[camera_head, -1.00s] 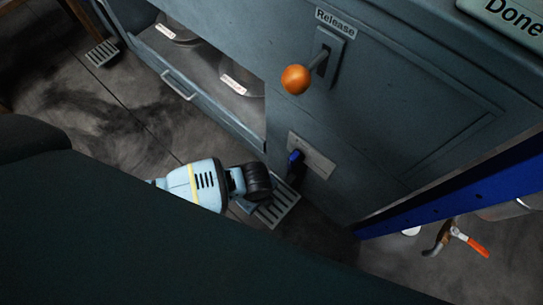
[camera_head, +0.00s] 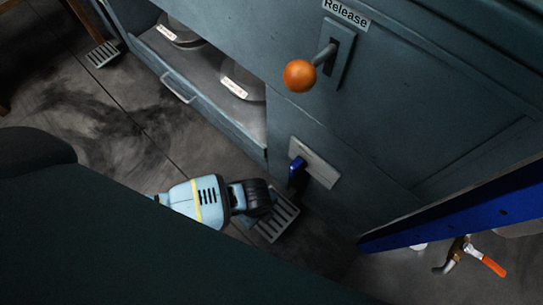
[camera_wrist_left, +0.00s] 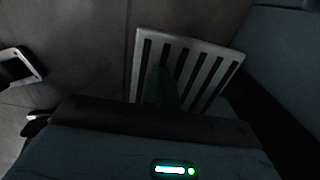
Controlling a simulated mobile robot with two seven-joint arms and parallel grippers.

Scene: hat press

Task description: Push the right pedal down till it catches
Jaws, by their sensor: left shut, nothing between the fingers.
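The right pedal (camera_head: 280,218) is a grey slotted plate low at the front of the dark press cabinet. A blue pedal arm (camera_head: 296,172) comes out of a slot in a light plate (camera_head: 320,168) above it. My left gripper (camera_head: 256,198) is over the left part of this pedal; its fingertips are mostly hidden in the head view. In the left wrist view the pedal's slats (camera_wrist_left: 200,62) lie just past the shut, empty fingers (camera_wrist_left: 163,84), which overlap the pedal; contact cannot be told for sure. My right gripper is not in view.
Another slotted pedal (camera_head: 102,54) is at the far left. A drawer or shelf with a handle (camera_head: 180,87) stands out left of the right pedal. An orange-knobbed Release lever (camera_head: 299,76) is above. A blue beam (camera_head: 450,205) and an orange-handled tool (camera_head: 492,265) are at right.

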